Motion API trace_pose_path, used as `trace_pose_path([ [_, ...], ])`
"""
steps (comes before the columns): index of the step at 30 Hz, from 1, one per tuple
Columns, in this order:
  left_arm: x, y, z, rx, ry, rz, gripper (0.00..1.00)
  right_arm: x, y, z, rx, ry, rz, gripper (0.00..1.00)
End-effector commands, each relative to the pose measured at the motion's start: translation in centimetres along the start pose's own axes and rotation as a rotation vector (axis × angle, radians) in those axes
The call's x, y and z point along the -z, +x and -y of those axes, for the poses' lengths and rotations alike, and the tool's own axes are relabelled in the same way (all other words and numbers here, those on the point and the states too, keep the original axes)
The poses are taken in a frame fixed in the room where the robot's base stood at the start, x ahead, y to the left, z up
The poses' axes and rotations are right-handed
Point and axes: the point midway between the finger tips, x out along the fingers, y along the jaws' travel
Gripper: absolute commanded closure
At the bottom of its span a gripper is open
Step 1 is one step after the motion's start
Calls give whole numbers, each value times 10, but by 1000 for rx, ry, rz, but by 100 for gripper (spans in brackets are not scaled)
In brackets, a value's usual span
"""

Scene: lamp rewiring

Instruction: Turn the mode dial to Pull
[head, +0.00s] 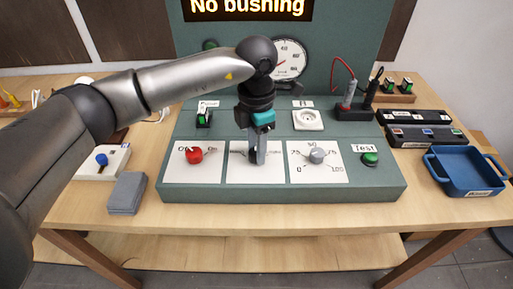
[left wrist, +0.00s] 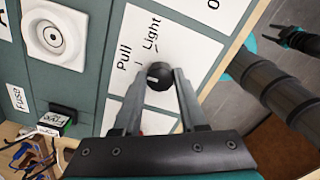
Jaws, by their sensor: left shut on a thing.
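The mode dial (left wrist: 160,76) is a black round knob with a white mark, on a white plate (left wrist: 192,33) with the words Pull and Light beside it. I cannot tell which word the mark points at. My left gripper (left wrist: 158,82) is shut on the dial, one finger on each side of it. In the head view my left gripper (head: 256,158) comes down onto the middle plate of the green console and hides most of the dial. In the left wrist view my right gripper (left wrist: 278,37) hangs clear of the console at the upper right; its jaws are unclear.
A red knob (head: 194,155) is left of the dial, and a grey knob (head: 317,155) and green Test button (head: 370,159) are right. A white socket (head: 308,118) sits behind. A display (head: 248,8) reads "No bushing". A blue tray (head: 475,188) stands at the right.

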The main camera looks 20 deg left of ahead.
Motion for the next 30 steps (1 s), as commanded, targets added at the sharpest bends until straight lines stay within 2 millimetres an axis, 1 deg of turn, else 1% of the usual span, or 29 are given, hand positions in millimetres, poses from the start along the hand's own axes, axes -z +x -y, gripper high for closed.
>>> trace_pose_path([
  [14, 0, -2, 0, -1, 12, 3, 100, 0, 1, 0, 0, 1, 0, 50],
  [15, -1, -2, 0, -1, 12, 3, 55, 0, 1, 0, 0, 1, 0, 50],
  [22, 0, -1, 0, -1, 11, 1, 29, 0, 1, 0, 0, 0, 0, 50],
  [30, 0, -1, 0, -1, 11, 1, 29, 0, 1, 0, 0, 0, 0, 50],
])
